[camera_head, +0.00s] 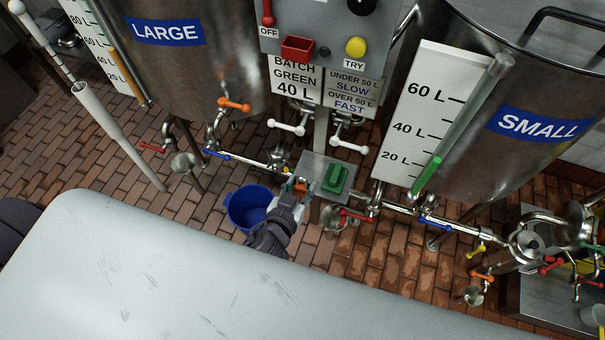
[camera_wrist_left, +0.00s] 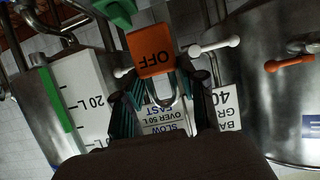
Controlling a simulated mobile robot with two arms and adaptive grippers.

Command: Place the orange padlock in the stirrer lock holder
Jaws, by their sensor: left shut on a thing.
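The orange padlock (camera_wrist_left: 152,50), marked OFF, is held by its metal shackle between the teal fingers of my left gripper (camera_wrist_left: 165,100). I cannot tell whether the padlock touches the shelf. A red open-topped box (camera_head: 297,49) is on the grey control panel, beside the OFF lever; it may be the stirrer lock holder, but no label on it says so. My right gripper is not in view.
A green padlock (camera_head: 335,178) lies on the shelf, right of the orange one. A blue bucket (camera_head: 249,208) stands left of my arm. Large (camera_head: 190,60) and small (camera_head: 530,110) tanks flank the panel. Pipes with valve handles run low, near the shelf.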

